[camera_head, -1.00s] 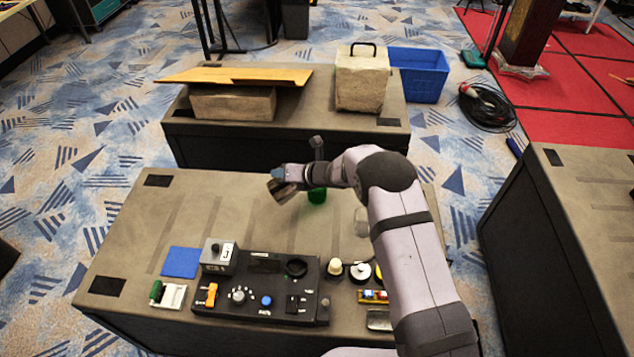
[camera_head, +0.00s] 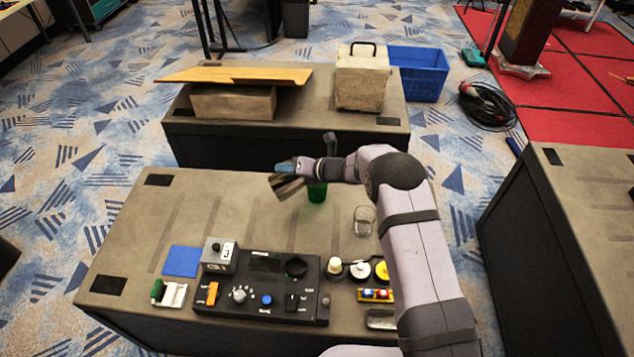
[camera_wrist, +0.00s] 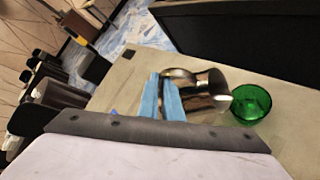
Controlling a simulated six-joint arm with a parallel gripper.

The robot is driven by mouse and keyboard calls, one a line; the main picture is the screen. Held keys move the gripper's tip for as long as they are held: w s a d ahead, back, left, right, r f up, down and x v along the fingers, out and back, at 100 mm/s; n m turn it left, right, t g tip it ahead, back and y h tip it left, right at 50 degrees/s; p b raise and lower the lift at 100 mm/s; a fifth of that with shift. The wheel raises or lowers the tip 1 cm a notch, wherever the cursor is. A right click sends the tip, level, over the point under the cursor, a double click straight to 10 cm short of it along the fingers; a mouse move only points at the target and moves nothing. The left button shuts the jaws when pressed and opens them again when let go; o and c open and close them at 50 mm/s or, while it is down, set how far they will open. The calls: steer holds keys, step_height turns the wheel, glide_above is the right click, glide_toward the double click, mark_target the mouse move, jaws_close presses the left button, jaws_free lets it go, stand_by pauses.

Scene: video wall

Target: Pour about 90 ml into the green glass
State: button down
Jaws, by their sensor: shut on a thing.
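My gripper (camera_head: 285,167) is shut on a shiny metal jug (camera_head: 289,187) above the far middle of the workbench. In the wrist view, the blue fingers (camera_wrist: 161,98) are closed at the jug (camera_wrist: 198,88), which looks tilted. I see no clear stream, and I cannot tell the level in the glass.
A clear glass (camera_head: 364,221) stands right of the green one, close to my arm. A black control panel (camera_head: 262,287), a blue square (camera_head: 181,261) and several small knobs fill the front of the bench (camera_head: 130,225). The left middle is clear.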

mark_target(289, 161)
steer(key=shift+w+d+r+m+y+b, duration=0.2)
steer(key=shift+w+d+r+y, duration=0.15)
steer(key=shift+d, duration=0.25)
steer(key=shift+w+d+r+m+y+b, duration=0.1)
steer(key=shift+w+d+r+y+b, duration=0.15)
steer(key=shift+d, duration=0.35)
stand_by(0.9)
steer(key=shift+w+d+r, duration=0.1)
steer(key=shift+d+r, duration=0.05)
stand_by(0.5)
steer(key=shift+a, duration=0.3)
steer(key=a+f, duration=0.1)
steer(key=s+a+n+h, duration=0.1)
steer(key=s+a+f+h, duration=0.1)
steer(key=shift+s+a+f, duration=0.2)
steer(key=shift+a+f, duration=0.15)
steer(key=shift+f, duration=0.1)
